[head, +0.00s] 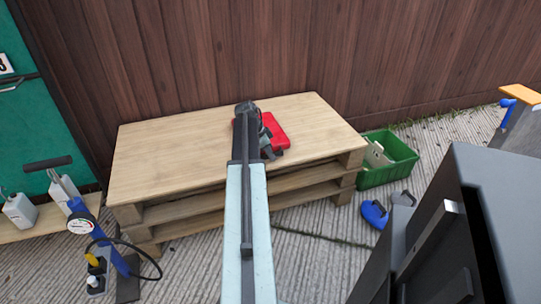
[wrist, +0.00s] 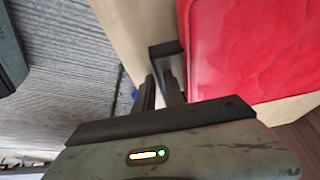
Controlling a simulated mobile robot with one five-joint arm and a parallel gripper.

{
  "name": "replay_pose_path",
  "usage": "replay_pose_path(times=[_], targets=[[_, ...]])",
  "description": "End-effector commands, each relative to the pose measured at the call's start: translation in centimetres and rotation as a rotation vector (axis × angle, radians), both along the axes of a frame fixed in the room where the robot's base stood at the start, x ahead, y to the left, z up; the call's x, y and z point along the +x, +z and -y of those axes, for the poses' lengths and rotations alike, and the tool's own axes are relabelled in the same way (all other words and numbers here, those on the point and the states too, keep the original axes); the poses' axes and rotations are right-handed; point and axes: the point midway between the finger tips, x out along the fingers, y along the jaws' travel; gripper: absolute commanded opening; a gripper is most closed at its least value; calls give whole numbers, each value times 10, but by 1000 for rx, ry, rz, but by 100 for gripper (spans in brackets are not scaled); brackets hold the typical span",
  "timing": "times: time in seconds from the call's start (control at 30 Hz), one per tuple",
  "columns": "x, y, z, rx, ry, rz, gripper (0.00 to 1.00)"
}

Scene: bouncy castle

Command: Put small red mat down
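The small red mat (head: 273,129) is at the top of the pallet stack (head: 165,160), toward its right half. My arm and gripper partly cover it in the head view. In the wrist view the mat (wrist: 255,45) fills the upper right, with its left edge right beside my dark fingers. My gripper (head: 268,140) is over the mat's near left part. In the wrist view the fingers of my gripper (wrist: 165,72) look close together. I cannot tell whether they pinch the mat's edge, or whether the mat rests fully on the wood.
A green crate (head: 390,172) stands on the ground right of the pallets, with a blue object (head: 374,214) in front. A blue pump with a gauge (head: 82,222) stands at the left. A wooden fence (head: 300,50) closes the back. The pallet top's left half is clear.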

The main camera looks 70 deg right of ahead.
Motion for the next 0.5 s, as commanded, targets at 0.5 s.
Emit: replay_pose_path(times=[0.5], targets=[[1, 13, -1, 0, 0, 0, 26]])
